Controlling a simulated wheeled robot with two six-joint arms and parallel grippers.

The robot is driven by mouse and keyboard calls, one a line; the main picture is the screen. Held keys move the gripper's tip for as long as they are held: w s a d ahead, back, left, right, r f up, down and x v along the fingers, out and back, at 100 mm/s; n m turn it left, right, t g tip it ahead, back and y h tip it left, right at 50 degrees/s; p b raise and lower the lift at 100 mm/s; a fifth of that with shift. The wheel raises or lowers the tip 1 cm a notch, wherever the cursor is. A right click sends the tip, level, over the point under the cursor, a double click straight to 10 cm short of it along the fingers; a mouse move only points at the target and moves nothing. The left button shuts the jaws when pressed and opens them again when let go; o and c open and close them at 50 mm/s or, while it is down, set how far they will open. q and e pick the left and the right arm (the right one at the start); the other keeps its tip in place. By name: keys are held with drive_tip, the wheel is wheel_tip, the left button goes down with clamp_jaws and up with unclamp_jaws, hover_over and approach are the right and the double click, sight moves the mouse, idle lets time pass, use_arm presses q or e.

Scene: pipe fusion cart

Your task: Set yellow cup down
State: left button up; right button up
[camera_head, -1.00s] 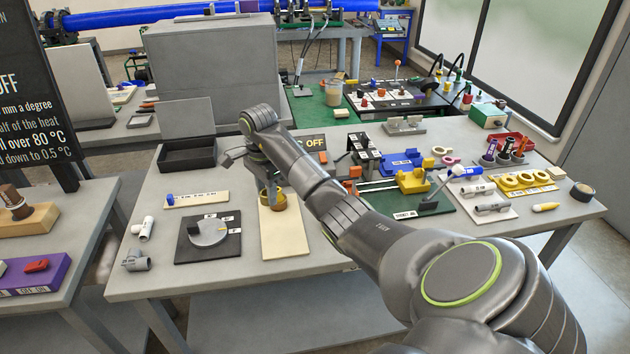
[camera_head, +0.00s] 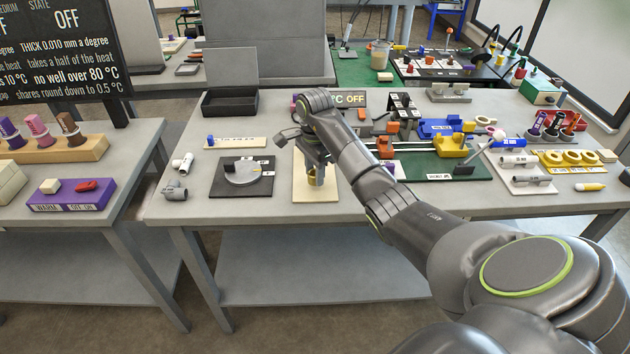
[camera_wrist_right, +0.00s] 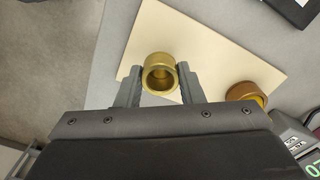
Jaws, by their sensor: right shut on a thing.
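My right gripper (camera_head: 315,174) is shut on the yellow cup (camera_head: 314,180) over the cream board (camera_head: 316,196). In the right wrist view the gripper (camera_wrist_right: 160,82) has one finger on each side of the yellow cup (camera_wrist_right: 160,88), whose round open mouth shows. The cup is over the cream board (camera_wrist_right: 195,50) close to its long edge. I cannot tell whether its base touches the board. A brown cup with a yellowish inside (camera_wrist_right: 247,92) stands on the board to the right, apart from the held one. My left gripper is not in view.
A black plate with a grey dial (camera_head: 241,174) lies left of the board. A green mat (camera_head: 440,168) with yellow and blue fixtures lies to the right. A black open tray (camera_head: 230,103) stands behind. The front part of the table is fairly clear.

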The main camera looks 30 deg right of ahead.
wheel_tip(320, 180, down, 2)
drive_tip(key=shift+f, duration=0.3)
drive_tip(key=shift+f, duration=0.1)
drive_tip(key=o, duration=1)
